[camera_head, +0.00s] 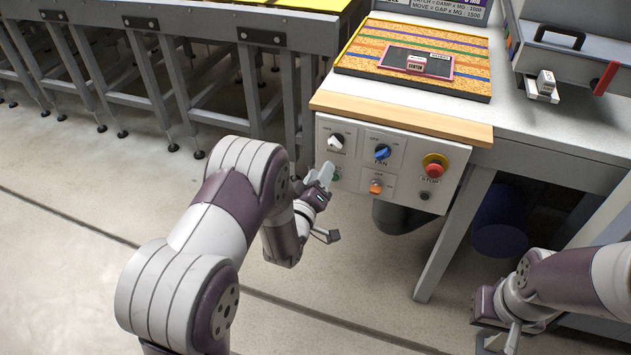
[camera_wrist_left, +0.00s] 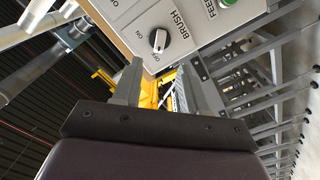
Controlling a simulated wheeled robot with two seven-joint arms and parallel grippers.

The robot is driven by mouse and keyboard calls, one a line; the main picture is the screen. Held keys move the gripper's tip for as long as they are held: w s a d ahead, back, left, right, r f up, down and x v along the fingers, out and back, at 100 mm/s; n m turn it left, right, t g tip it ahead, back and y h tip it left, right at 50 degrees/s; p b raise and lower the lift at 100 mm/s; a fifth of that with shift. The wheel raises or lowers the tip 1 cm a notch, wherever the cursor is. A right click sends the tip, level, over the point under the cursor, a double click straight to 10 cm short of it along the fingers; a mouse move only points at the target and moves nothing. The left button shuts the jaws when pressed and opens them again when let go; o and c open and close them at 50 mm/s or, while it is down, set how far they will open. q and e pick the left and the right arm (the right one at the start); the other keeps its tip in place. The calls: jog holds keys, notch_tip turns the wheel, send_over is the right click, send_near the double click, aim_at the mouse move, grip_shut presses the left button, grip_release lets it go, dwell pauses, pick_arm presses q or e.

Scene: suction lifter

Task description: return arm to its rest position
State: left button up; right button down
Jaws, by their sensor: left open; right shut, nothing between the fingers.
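My left gripper (camera_head: 322,178) is open and empty, in front of the left edge of the control panel (camera_head: 349,187) in the head view. In the left wrist view its two fingers (camera_wrist_left: 155,88) stand apart below the panel's white BRUSH knob (camera_wrist_left: 158,40), with nothing between them. The BRUSH knob also shows in the head view (camera_head: 336,142). The green FEED button (camera_wrist_left: 226,3) is at the top of the wrist view. My right gripper (camera_head: 497,335) is at the lower right of the head view, clear of the table; its fingertips are partly cut off by the frame's bottom edge.
The panel also has a blue FAN knob (camera_head: 382,152), an orange switch (camera_head: 376,186) and a red STOP button (camera_head: 434,165). A striped board (camera_head: 460,85) lies on the bench above. A grey roller frame (camera_head: 200,30) stands at the back left. Open floor (camera_head: 60,260) lies left of my left arm.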

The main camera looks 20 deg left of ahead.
pick_arm(q)
jog(key=s, duration=0.3)
jog(key=shift+s, duration=0.25)
